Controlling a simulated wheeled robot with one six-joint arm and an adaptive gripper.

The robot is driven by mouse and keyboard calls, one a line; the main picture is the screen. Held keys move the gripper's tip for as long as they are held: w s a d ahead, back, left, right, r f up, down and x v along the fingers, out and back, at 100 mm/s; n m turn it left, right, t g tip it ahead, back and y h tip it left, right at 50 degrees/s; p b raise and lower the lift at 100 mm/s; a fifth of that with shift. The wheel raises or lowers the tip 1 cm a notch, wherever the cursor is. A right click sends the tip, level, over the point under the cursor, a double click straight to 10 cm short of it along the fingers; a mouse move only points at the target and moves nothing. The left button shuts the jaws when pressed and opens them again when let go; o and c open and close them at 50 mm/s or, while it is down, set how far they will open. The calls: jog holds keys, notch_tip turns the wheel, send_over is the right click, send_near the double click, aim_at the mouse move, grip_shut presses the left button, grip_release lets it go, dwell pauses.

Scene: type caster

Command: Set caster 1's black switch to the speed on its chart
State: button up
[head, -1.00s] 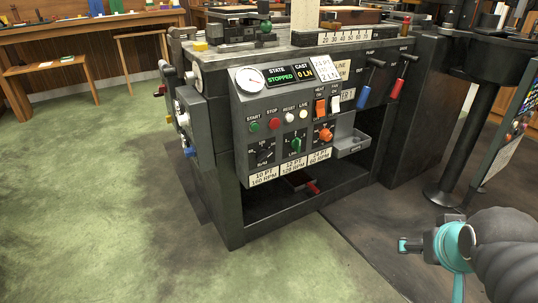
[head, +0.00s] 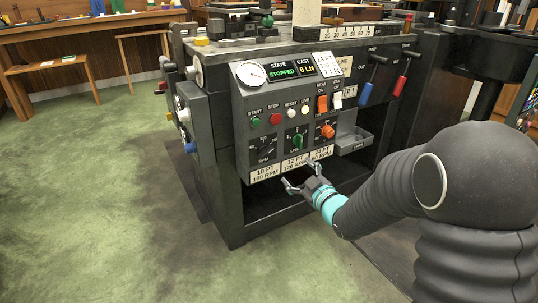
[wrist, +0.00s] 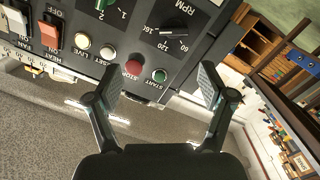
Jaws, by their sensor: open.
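Caster 1's black switch (head: 264,148) is at the lower left of the grey control panel (head: 244,110). In the wrist view the black switch (wrist: 173,33) shows under the letters RPM, with 160, 120 and 60 around it; I cannot tell its setting for sure. Chart plates (head: 295,162) below the panel's controls pair 10 PT with 160 RPM and 12 PT with 120 RPM; the right one is partly hidden. A white card (head: 327,64) at top right is only partly legible, ending in 2 LN. My gripper (head: 300,176) is open and empty, just before the panel's lower edge, apart from the switch.
A green knob (head: 297,140) and an orange knob (head: 327,131) sit right of the switch. Green START (head: 255,121) and red STOP (head: 275,118) buttons are above it. A small tray (head: 354,144) sticks out at right. The floor (head: 100,220) at left is clear.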

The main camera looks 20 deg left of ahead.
aim_at(267, 153)
jog(key=shift+n+y, duration=0.3)
jog(key=shift+y, duration=0.2)
jog(key=x, duration=0.5)
jog(key=s+a+f+x, duration=0.1)
jog(key=x, duration=0.4)
jog(key=p+x, duration=0.1)
jog(key=x, duration=0.4)
jog(key=shift+s+a+f, duration=0.15)
jog(key=shift+s, duration=0.15)
jog(key=shift+c, duration=0.2)
jog(key=c, duration=1.1)
